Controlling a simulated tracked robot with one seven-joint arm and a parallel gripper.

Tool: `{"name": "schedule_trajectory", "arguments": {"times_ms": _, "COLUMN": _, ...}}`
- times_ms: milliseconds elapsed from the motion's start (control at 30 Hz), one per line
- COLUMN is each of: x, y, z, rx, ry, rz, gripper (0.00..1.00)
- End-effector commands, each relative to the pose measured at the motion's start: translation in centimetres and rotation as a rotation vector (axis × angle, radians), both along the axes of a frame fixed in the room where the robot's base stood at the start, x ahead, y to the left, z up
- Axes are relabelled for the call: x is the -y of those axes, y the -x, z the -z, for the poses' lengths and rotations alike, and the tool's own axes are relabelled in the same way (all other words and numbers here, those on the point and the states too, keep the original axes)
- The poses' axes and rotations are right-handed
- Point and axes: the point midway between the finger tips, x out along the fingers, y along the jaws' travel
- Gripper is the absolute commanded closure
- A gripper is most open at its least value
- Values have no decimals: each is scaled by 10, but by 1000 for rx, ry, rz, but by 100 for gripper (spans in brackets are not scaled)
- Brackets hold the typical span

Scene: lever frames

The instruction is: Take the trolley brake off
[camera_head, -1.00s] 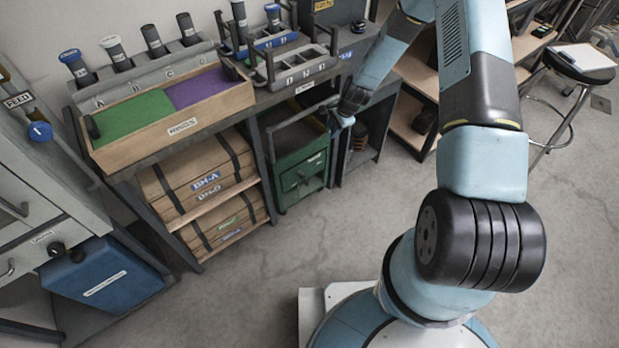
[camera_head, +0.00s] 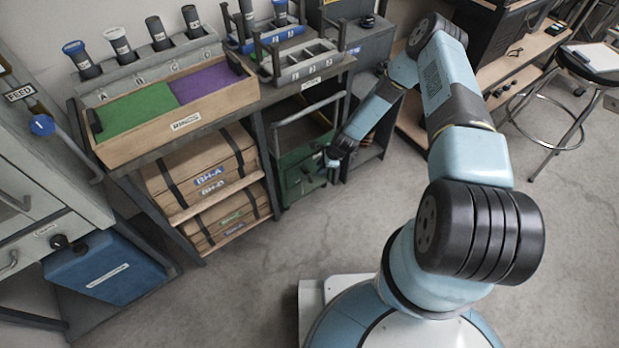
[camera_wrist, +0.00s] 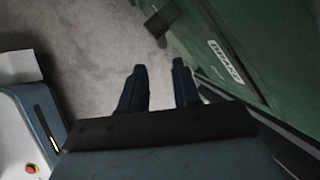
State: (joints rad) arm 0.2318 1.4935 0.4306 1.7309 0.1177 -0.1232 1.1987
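The green trolley (camera_head: 291,162) stands under the bench, with a grey push handle (camera_head: 310,108) above it. In the wrist view its green side (camera_wrist: 245,35) fills the upper right and carries a white label (camera_wrist: 225,62) that seems to read BRAKE, upside down. A dark lever or pedal (camera_wrist: 161,22) sticks out from the trolley's lower side, ahead of my fingers. My gripper (camera_wrist: 159,66) is open and empty, with bare floor between its fingers. In the head view my gripper (camera_head: 330,163) is at the trolley's right front, its fingers small; I cannot tell whether it touches.
Left of the trolley stands a shelf with brown cases (camera_head: 205,170). A wooden box (camera_head: 180,125) with green and purple mats lies above them. A grey cabinet stands at right of the trolley. A black stool (camera_head: 590,62) stands far right. The floor (camera_head: 370,215) in front is clear.

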Motion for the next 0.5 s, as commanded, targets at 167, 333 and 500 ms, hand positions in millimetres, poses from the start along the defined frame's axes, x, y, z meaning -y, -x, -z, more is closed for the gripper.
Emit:
{"name": "schedule_trajectory", "arguments": {"times_ms": 167, "x": -11, "y": -3, "z": 29, "rx": -1, "ry": 0, "rz": 0, "gripper": 68}}
{"name": "schedule_trajectory", "arguments": {"times_ms": 333, "x": -21, "y": -7, "z": 55, "rx": 0, "ry": 1, "rz": 1, "gripper": 68}}
{"name": "schedule_trajectory", "arguments": {"times_ms": 500, "x": -31, "y": -11, "z": 78, "rx": 1, "ry": 1, "rz": 1, "gripper": 68}}
